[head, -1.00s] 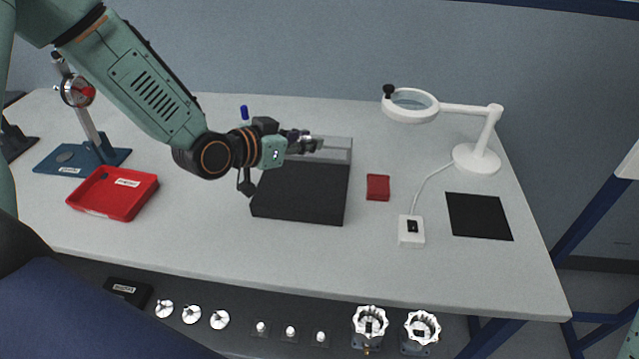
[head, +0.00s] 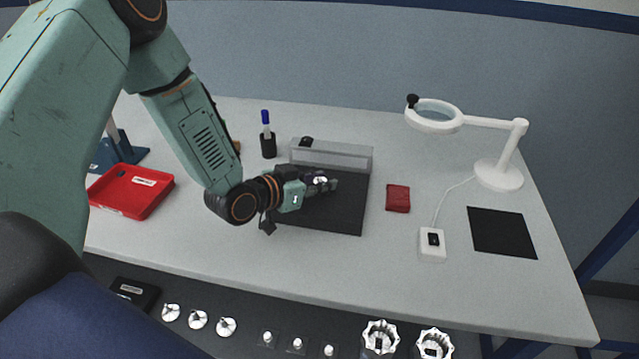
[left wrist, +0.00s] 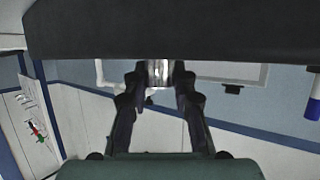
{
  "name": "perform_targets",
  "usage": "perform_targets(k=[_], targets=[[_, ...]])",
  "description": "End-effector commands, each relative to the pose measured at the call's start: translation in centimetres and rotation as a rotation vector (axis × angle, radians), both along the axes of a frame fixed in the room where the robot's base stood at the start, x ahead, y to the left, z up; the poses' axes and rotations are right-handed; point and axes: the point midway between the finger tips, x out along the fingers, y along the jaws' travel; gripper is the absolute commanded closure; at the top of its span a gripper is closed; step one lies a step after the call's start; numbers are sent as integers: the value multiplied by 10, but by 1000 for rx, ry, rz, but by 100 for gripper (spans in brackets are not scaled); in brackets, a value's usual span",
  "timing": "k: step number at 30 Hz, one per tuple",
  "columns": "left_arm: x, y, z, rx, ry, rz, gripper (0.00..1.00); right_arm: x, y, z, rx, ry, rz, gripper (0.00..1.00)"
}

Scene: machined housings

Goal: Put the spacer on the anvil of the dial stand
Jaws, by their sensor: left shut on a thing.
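My left gripper (head: 328,184) is over the black block (head: 345,218) in the middle of the table. It is shut on a small shiny metal piece, the spacer (head: 320,181), which also shows between the fingertips in the left wrist view (left wrist: 158,72). The dial stand is at the far left. Only its blue base (head: 118,152) and a bit of its post show; my left arm hides the dial, and the anvil cannot be seen. My right gripper is not in view.
A red tray (head: 147,206) lies in front of the dial stand. A clear-walled box (head: 345,155) and a pen cup (head: 268,145) stand behind the block. A red pad (head: 398,198), a magnifier lamp (head: 498,176) and a black mat (head: 502,233) are at right. Housings lie on the lower shelf.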

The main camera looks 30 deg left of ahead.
Motion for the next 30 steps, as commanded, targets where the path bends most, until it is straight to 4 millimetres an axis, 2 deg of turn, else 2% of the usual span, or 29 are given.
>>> perform_targets(k=[11, 12, 19, 30], targets=[[0, 0, -4, 1, -1, 1, 100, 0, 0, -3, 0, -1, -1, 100], [1, 0, -3, 1, -1, 1, 72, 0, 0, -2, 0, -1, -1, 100], [0, 0, -3, 1, -1, 0, 52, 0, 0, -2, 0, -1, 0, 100], [1, 0, 1, 0, -1, 1, 52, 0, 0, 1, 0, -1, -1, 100]])
